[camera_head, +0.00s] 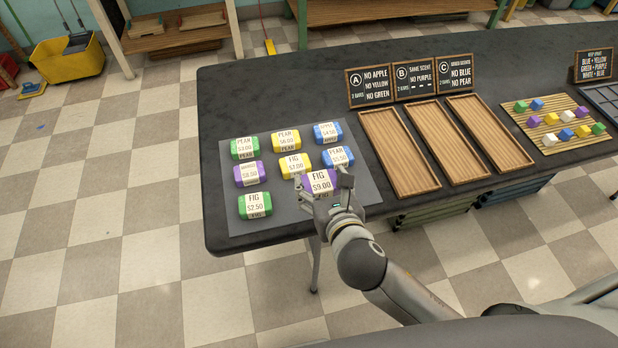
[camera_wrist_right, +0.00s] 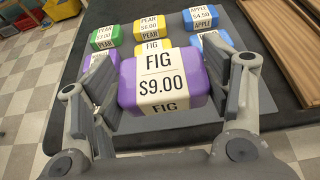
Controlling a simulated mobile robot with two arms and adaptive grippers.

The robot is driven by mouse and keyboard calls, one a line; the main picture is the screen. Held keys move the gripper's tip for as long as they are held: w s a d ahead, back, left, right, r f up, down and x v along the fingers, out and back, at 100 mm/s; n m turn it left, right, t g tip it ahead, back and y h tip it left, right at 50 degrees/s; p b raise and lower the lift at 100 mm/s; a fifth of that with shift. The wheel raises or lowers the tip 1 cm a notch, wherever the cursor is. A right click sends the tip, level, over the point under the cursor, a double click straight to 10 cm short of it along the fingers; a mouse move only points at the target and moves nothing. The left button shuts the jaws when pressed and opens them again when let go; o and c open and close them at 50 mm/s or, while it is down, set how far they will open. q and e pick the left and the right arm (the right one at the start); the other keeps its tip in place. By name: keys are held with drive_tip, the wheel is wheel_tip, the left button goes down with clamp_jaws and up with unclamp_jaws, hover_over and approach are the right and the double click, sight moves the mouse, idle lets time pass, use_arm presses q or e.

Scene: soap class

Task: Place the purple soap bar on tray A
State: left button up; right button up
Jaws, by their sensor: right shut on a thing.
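My right gripper (camera_head: 322,188) is shut on a purple soap bar (camera_head: 319,179) labelled FIG $9.00, at the front right of the grey mat. In the right wrist view the purple bar (camera_wrist_right: 161,84) sits between the two fingers, label up. I cannot tell whether it is clear of the mat. Another purple bar (camera_head: 250,173), marked $8.00, lies at the mat's left. My left gripper is not in view.
Green, yellow and blue bars lie on the mat (camera_head: 293,218) around the held bar. Tray B (camera_head: 443,139) and tray C (camera_head: 490,136) are empty, right of tray A. A slatted board (camera_head: 560,140) with small coloured blocks lies further right. A strip of bare table separates mat and trays.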

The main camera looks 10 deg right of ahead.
sight(313, 173)
drive_tip(key=w+f, duration=0.3)
drive_tip(key=w+f+b, duration=0.1)
drive_tip(key=w+f, duration=0.2)
drive_tip(key=w, duration=0.1)
drive_tip(key=shift+w+f, duration=0.15)
drive_tip(key=shift+w, duration=0.1)
drive_tip(key=shift+w+f, duration=0.25)
drive_tip(key=shift+w, duration=0.05)
drive_tip(key=shift+w+f, duration=0.15)
drive_tip(key=shift+f, duration=0.05)
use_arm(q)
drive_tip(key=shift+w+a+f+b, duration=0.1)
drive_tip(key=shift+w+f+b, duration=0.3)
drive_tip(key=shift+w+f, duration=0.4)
use_arm(e)
drive_tip(key=shift+w+f, duration=0.15)
drive_tip(key=shift+f, duration=1.55)
drive_tip(key=shift+f, duration=0.15)
drive_tip(key=o, duration=1.1)
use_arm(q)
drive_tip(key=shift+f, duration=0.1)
